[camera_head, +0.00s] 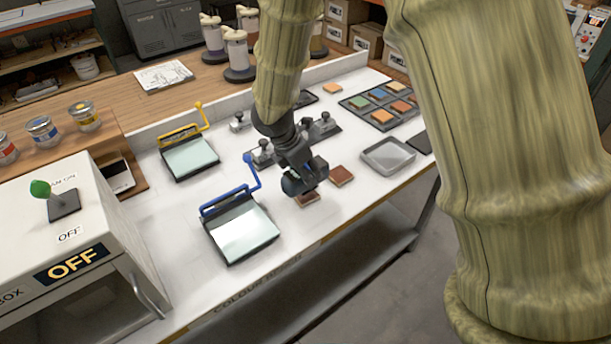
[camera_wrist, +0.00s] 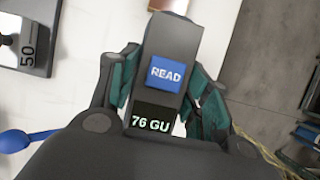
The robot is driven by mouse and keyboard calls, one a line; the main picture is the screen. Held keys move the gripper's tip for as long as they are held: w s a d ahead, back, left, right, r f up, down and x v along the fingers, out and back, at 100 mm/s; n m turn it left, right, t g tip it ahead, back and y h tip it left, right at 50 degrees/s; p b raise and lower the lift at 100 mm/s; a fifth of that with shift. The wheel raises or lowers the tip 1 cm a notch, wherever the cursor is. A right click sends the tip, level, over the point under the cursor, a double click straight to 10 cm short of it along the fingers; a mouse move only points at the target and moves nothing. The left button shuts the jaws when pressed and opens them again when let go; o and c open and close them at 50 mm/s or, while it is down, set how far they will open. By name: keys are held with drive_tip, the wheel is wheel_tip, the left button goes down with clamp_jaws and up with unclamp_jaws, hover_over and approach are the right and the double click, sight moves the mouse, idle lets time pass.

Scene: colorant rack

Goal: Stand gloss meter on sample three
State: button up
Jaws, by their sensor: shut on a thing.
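My gripper (camera_head: 305,182) is shut on the gloss meter, a dark grey block that fills the middle of the wrist view. The gloss meter (camera_wrist: 185,38) has a blue READ button and a small display reading 76 GU. Teal finger pads grip it on both sides. In the head view the gripper hides most of the meter. A brown sample tile (camera_head: 308,199) lies on the white bench just below the gripper, partly covered. A second brown tile (camera_head: 341,176) lies to its right. I cannot read any sample numbers, nor tell whether the meter touches a tile.
A blue-handled frame with a pale plate (camera_head: 242,232) stands left of the gripper, a yellow-handled one (camera_head: 190,157) behind it. A grey tray (camera_head: 388,156) is at right, a rack of coloured tiles (camera_head: 352,103) behind. The white OFF box (camera_head: 75,235) is at front left.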

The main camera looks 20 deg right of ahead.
drive_tip(key=shift+w, duration=0.4)
drive_tip(key=shift+d+f+p, duration=0.1)
drive_tip(key=shift+f+p, duration=0.6)
drive_tip(key=shift+f, duration=1.05)
drive_tip(key=shift+f, duration=0.15)
drive_tip(key=o, duration=1.4)
drive_tip(key=b+v, duration=0.2)
drive_tip(key=v, duration=1)
